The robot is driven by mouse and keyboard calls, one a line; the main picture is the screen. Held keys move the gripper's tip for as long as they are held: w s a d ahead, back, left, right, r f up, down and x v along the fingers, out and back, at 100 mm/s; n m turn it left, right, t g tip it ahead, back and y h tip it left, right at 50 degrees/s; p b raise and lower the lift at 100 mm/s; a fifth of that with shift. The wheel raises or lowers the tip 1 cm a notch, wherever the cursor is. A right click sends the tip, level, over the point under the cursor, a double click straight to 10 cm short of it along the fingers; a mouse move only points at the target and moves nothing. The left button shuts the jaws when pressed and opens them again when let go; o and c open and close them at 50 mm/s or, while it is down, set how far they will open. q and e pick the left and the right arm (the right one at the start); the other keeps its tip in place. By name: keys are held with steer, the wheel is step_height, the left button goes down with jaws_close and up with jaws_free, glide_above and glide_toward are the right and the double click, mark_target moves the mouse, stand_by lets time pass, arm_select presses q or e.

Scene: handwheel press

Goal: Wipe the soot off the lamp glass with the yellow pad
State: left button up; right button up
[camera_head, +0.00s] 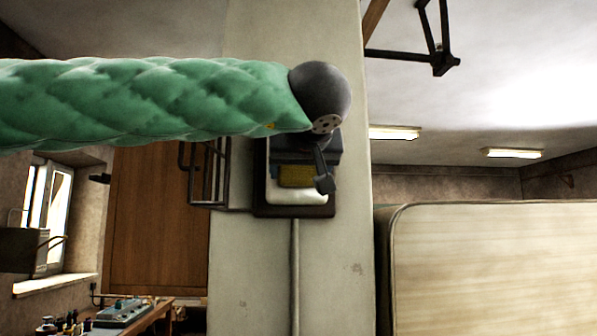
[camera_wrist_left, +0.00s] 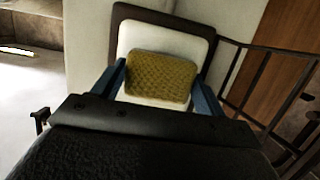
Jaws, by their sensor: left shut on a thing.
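The lamp glass (camera_head: 298,197) is a pale panel in a dark frame, fixed to a pillar. Its pale face also shows in the left wrist view (camera_wrist_left: 187,43). My left gripper (camera_head: 297,172) is in front of it, shut on the yellow pad (camera_head: 297,176). In the left wrist view the textured pad (camera_wrist_left: 159,77) sits between the two blue fingers (camera_wrist_left: 160,88), over the lower part of the glass. I cannot tell whether the pad touches the glass. The gripper and pad hide part of the glass, and I see no clear soot on the part that shows. My right gripper is not in view.
The pillar (camera_head: 245,260) carries a pipe (camera_head: 295,265) below the lamp. A dark metal bar guard (camera_head: 207,172) sticks out left of the lamp. A large pale panel (camera_head: 490,270) stands at the right. A bench with a device (camera_head: 123,313) is at the lower left.

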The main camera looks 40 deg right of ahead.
arm_select(q)
steer(key=shift+w+a+f+b, duration=0.1)
steer(key=shift+w+a+b, duration=0.3)
steer(key=shift+a, duration=0.3)
steer(key=shift+w+a+b, duration=0.15)
steer(key=shift+w+a, duration=0.15)
steer(key=shift+a, duration=0.2)
steer(key=shift+w+a+b, duration=0.15)
steer(key=shift+w+a, duration=0.15)
steer(key=shift+a, duration=0.2)
steer(key=shift+s+a+b, duration=0.45)
steer(key=shift+s, duration=0.3)
steer(key=shift+s+a+b, duration=0.45)
steer(key=shift+s+a, duration=0.05)
steer(key=shift+s, duration=0.3)
steer(key=shift+s+a+b, duration=0.45)
steer(key=shift+s, duration=0.3)
steer(key=shift+s+a, duration=0.2)
steer(key=shift+s, duration=0.1)
